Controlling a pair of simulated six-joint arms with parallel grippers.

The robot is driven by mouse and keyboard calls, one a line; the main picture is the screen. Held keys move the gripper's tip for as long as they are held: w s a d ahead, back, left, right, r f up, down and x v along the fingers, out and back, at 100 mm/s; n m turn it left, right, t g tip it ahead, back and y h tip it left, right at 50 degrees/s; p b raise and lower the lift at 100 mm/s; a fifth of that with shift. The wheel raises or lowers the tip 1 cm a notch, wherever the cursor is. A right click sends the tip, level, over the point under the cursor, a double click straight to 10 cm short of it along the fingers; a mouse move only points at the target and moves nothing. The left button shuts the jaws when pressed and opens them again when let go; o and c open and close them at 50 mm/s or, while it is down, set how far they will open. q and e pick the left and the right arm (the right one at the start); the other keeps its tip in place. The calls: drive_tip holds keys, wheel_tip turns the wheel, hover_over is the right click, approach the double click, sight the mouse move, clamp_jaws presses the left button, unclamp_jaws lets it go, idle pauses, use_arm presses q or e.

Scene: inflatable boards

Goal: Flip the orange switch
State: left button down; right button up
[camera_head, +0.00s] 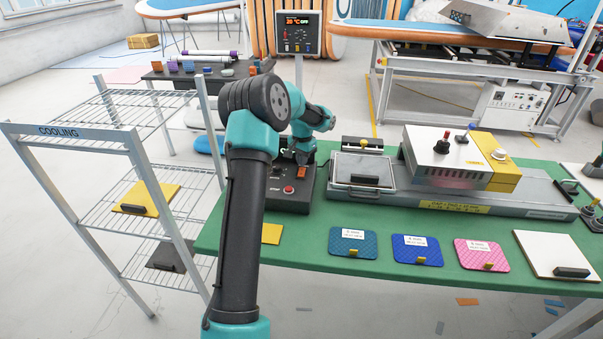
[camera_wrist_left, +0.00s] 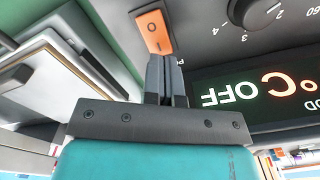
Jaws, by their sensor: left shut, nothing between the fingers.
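The orange switch (camera_head: 301,173) is a small rocker on the black control box (camera_head: 288,199) at the left end of the green table. In the left wrist view the switch (camera_wrist_left: 152,33) carries an "O" and an "I" mark. My left gripper (camera_head: 303,152) points down over the box, just behind the switch. In the wrist view its fingers (camera_wrist_left: 165,62) are shut and empty, with the tips at the "I" end of the switch. I cannot tell whether they touch it. The box's display (camera_wrist_left: 262,92) reads "OFF". My right gripper is not in view.
A red button (camera_head: 289,189) is on the same box, and a dial (camera_wrist_left: 256,10) is beside the switch. A press plate (camera_head: 358,168) stands right of the box. Coloured pads (camera_head: 353,243) line the front of the table. The cooling rack (camera_head: 90,215) stands at left.

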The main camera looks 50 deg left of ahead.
sight(302, 169)
use_arm(q)
drive_tip(key=shift+f, duration=1.35)
idle(1.1)
drive_tip(key=shift+r, duration=0.1)
drive_tip(key=shift+r, duration=3.45)
drive_tip(key=shift+f, duration=3.2)
drive_tip(key=shift+r, duration=0.1)
